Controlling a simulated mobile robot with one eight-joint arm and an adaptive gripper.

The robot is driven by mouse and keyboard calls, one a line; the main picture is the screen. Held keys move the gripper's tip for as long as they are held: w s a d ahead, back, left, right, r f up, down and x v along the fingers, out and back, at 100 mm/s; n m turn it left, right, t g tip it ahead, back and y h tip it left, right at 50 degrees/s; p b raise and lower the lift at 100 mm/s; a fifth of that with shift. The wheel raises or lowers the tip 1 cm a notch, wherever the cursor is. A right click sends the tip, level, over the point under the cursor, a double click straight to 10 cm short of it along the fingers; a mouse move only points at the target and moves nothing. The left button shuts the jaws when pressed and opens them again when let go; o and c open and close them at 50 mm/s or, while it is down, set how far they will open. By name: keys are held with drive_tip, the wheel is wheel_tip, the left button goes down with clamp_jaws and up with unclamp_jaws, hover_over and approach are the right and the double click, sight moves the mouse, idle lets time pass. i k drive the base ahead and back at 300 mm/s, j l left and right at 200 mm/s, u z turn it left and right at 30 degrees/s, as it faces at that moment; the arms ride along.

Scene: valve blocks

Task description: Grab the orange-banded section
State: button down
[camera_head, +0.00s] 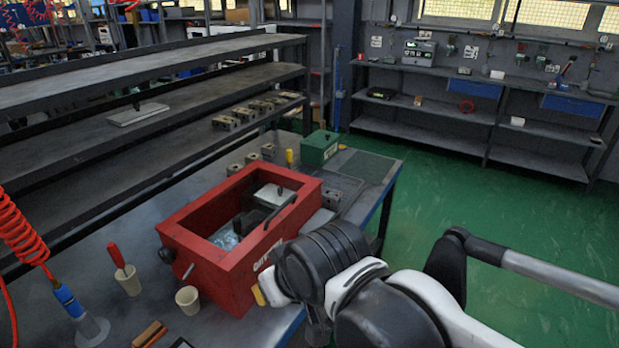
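A small block with orange-brown and dark bands (150,334) lies on the grey workbench at the bottom left, partly cut off by the frame edge. It is the only orange-banded thing I can make out. My arm reaches in from the right, and its dark and white end links are beside the right end of the red box. My gripper's fingers cannot be made out among these links, so their opening and anything between them are hidden. A small yellow piece (259,295) shows beside the white link; I cannot tell what it belongs to.
An open red box (235,274) stands mid-bench, holding grey and dark items. Two beige cups (188,300) (128,280) stand left of it, one with a red-handled tool. A green box (319,148) and metal blocks (268,151) are behind. Shelving (150,65) borders the left.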

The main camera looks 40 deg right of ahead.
sight(331, 197)
drive_tip(key=z, duration=1)
drive_tip(key=i+l+u, duration=0.6)
drive_tip(key=l, duration=0.35)
drive_tip(key=i+l+u, duration=0.35)
drive_tip(key=l, duration=0.45)
drive_tip(key=i+l+u, duration=0.2)
drive_tip(key=l, duration=0.2)
